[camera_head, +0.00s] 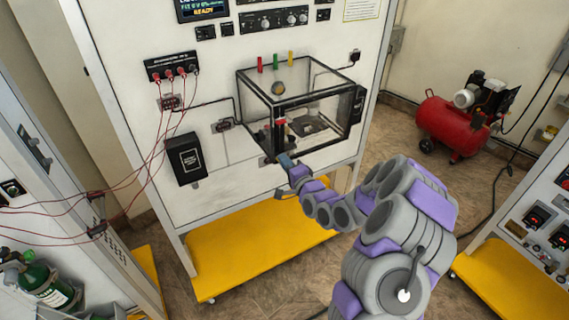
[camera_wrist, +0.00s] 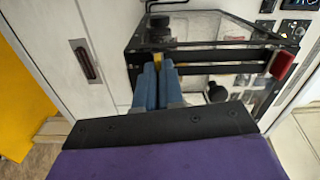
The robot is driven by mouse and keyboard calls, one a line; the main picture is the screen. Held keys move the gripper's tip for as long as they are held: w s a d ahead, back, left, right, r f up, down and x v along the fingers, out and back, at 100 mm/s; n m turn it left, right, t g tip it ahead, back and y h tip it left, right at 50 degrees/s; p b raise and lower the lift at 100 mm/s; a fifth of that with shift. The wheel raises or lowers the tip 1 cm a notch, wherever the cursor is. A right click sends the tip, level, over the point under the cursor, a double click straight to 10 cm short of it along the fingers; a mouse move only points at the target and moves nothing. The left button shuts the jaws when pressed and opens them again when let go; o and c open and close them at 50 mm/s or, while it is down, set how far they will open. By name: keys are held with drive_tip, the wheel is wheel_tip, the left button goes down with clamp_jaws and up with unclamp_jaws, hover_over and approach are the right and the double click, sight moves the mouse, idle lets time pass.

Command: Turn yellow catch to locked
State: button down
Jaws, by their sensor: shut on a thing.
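The clear box with a black frame (camera_head: 345,112) is mounted on the white panel, and it also fills the upper part of the wrist view (camera_wrist: 205,25). My gripper (camera_head: 284,160) is at the box's lower front edge. In the wrist view, my gripper's blue fingers (camera_wrist: 157,70) are close together at the black front bar. A small yellow piece, seemingly the yellow catch (camera_wrist: 158,56), shows at the fingertips. The fingers are shut on it and hide most of it, so its turn angle cannot be told. In the head view the catch is hidden at my gripper.
A red block (camera_wrist: 283,65) sits at the bar's right end. Red, green and yellow posts (camera_head: 275,61) stand at the box top. A black box (camera_head: 186,158) hangs left. Yellow bases (camera_head: 250,248) lie low, and a red compressor (camera_head: 455,122) stands right.

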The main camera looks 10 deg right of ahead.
drive_tip(key=shift+f+m, duration=0.2)
drive_tip(key=shift+m, duration=0.5)
drive_tip(key=c, duration=1.3)
unclamp_jaws()
drive_tip(key=shift+d, duration=0.15)
drive_tip(key=shift+o, duration=0.2)
drive_tip(key=p+v, duration=0.8)
drive_tip(key=v, duration=0.9)
drive_tip(key=shift+d, duration=0.15)
